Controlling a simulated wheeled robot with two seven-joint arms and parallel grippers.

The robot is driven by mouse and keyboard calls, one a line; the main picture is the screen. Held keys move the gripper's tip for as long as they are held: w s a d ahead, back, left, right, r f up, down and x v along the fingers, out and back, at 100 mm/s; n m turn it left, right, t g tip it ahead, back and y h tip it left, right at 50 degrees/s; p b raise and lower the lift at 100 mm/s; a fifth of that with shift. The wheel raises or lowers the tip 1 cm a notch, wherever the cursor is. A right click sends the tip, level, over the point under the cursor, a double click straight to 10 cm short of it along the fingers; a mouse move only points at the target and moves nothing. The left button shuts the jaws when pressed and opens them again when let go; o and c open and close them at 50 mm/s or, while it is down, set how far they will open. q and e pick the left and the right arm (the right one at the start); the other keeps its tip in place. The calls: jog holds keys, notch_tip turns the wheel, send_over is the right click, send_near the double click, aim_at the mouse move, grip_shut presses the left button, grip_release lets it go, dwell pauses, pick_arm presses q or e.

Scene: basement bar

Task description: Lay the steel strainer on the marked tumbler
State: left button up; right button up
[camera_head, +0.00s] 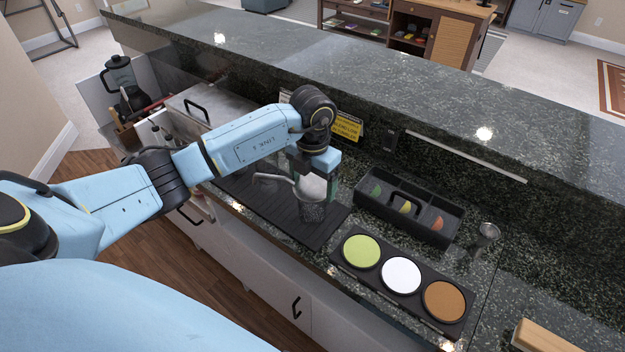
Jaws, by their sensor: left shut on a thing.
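My left gripper (318,177) reaches in over the black bar mat (262,205), pointing down, and is shut on the steel strainer (310,189). The strainer is a pale metal piece, partly hidden by the gripper, with a curved arm (268,178) reaching out to the left. A clear tumbler (312,213) stands on the mat directly below the strainer. In this view the strainer overlaps the tumbler's top; I cannot tell whether they touch. No mark on the tumbler can be made out. My right gripper is not in view.
Right of the mat stand a black garnish caddy (446,240), a tray of green, white and brown discs (343,262) and a metal jigger (487,235). A yellow sign (347,126) stands behind. The raised granite ledge (400,85) bounds the back. A blender (122,82) is far left.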

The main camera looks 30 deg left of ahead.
pick_arm(q)
jog(key=shift+f, duration=0.25)
jog(key=shift+f+b, duration=0.85)
jog(key=shift+f, duration=0.15)
dwell(0.8)
jog(key=o, duration=0.9)
